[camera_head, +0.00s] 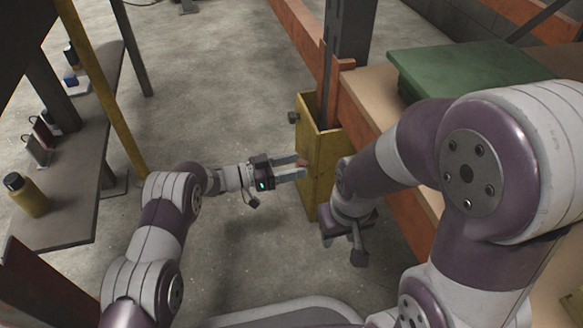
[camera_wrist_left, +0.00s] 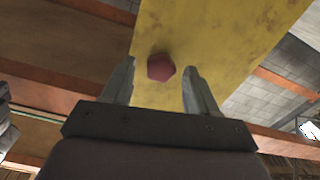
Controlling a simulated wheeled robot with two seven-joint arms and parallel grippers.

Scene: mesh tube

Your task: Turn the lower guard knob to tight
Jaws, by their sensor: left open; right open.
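The yellow guard (camera_head: 320,165) stands upright around the foot of a dark post. A dark knob (camera_head: 293,117) sticks out near its top. The lower guard knob (camera_head: 302,162), small and reddish, is lower on the same face. In the left wrist view the lower knob (camera_wrist_left: 160,67) is a red, many-sided cap between my two fingertips. My left gripper (camera_head: 299,167) is open and points at the guard, its fingers (camera_wrist_left: 159,78) on either side of the knob in that view. I cannot tell whether they touch it.
A grey shelf (camera_head: 75,175) at the left holds a yellow bottle (camera_head: 27,195) and small items. A yellow pole (camera_head: 103,90) stands beside it. A wooden bench (camera_head: 372,95) with a green box (camera_head: 465,72) lies right of the guard. Floor (camera_head: 225,100) around my left arm is clear.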

